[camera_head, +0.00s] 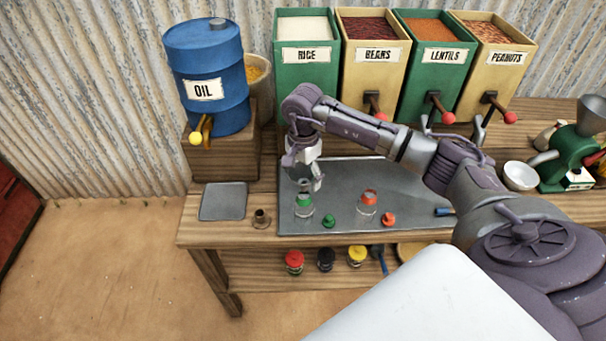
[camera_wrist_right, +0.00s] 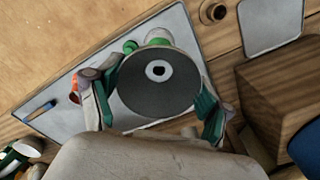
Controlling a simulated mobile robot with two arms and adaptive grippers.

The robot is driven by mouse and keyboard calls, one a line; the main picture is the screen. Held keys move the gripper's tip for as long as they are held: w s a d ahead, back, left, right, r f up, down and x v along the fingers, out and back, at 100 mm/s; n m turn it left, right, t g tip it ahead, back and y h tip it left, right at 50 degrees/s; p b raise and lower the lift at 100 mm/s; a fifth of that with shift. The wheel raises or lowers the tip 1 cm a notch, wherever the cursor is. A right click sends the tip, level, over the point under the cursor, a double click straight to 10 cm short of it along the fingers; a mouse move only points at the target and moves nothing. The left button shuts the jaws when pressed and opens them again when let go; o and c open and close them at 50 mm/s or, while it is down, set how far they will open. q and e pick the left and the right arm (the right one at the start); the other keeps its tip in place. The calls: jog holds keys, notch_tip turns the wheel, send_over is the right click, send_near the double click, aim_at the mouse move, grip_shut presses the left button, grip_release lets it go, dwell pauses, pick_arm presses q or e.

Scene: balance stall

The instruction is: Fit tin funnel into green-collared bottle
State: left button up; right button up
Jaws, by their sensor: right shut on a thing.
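My right gripper (camera_head: 308,183) is above the green-collared bottle (camera_head: 304,206), which stands upright on the grey mat. In the wrist view the same gripper (camera_wrist_right: 158,95) is shut on the tin funnel (camera_wrist_right: 150,98), seen from above as a dark grey cone with a small centre hole. A green finger lies on each side of its rim. Part of the green-collared bottle (camera_wrist_right: 157,36) shows past the funnel's upper edge. The funnel hides the rest, so I cannot tell whether its spout touches the bottle. My left gripper is out of view.
A red-collared bottle (camera_head: 367,202), a green stopper (camera_head: 328,220) and a red stopper (camera_head: 388,219) are close by on the grey mat (camera_head: 420,205). A small brown holder (camera_head: 261,218) and a grey tray (camera_head: 223,201) lie left. The blue oil drum (camera_head: 207,75) stands behind left.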

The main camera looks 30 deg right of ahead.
jog(key=shift+f+b, duration=0.2)
jog(key=shift+b, duration=0.25)
dwell(0.6)
jog(key=shift+f+b, duration=1.45)
jog(key=shift+b, duration=0.05)
dwell(0.5)
jog(key=o, duration=0.9)
jog(key=shift+r+p, duration=1.75)
jog(key=shift+r, duration=1.8)
